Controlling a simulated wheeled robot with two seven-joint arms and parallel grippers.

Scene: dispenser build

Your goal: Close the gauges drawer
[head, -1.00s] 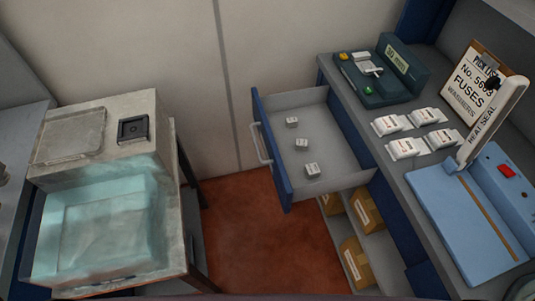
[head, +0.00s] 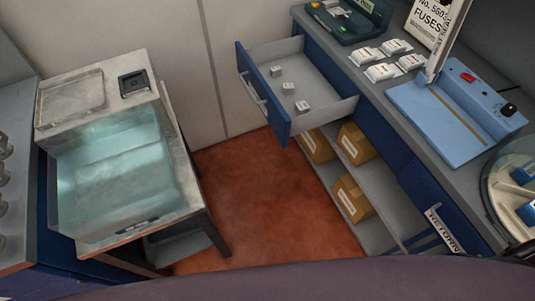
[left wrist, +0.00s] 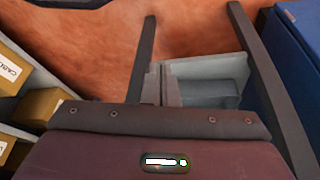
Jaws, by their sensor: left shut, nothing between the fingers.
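A drawer (head: 300,84) with a blue front (head: 264,92) and a pale bar handle (head: 254,91) stands pulled out of the blue workbench in the head view. No label on it is readable, so I cannot tell from lettering that it is the gauges drawer. Three small whitish blocks (head: 288,88) lie inside it. My left gripper (left wrist: 163,70) shows only in the left wrist view, with its fingers together and nothing between them. It is not in the head view, so its distance from the drawer is unclear. My right gripper is in neither view.
Cardboard boxes (head: 352,199) sit on open shelves under the bench, also seen in the left wrist view (left wrist: 42,106). A blue heat sealer (head: 455,115) and white packets (head: 381,71) are on top. A water tank (head: 118,180) stands left. Red floor (head: 250,200) between is clear.

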